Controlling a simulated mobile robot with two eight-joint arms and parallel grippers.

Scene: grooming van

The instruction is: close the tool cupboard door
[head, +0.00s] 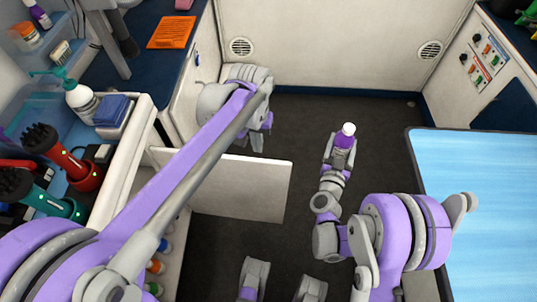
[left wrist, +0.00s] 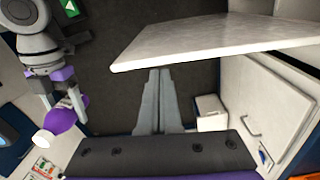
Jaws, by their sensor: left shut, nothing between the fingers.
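The tool cupboard door (head: 245,190) is a plain white panel. It stands open, jutting out to the right from the cupboard (head: 172,235) under the left worktop. The door also shows across the top of the left wrist view (left wrist: 215,42). My left gripper (head: 257,143) is shut and empty, on the far side of the door. Its fingertips (left wrist: 158,72) point towards the door; whether they touch it I cannot tell. My right gripper (head: 340,152) is shut on a purple bottle with a white cap (head: 347,132), also visible in the left wrist view (left wrist: 66,120).
Small bottles (head: 156,267) stand inside the cupboard. A blue-topped table (head: 475,190) is at right. The dark floor (head: 300,115) between is clear.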

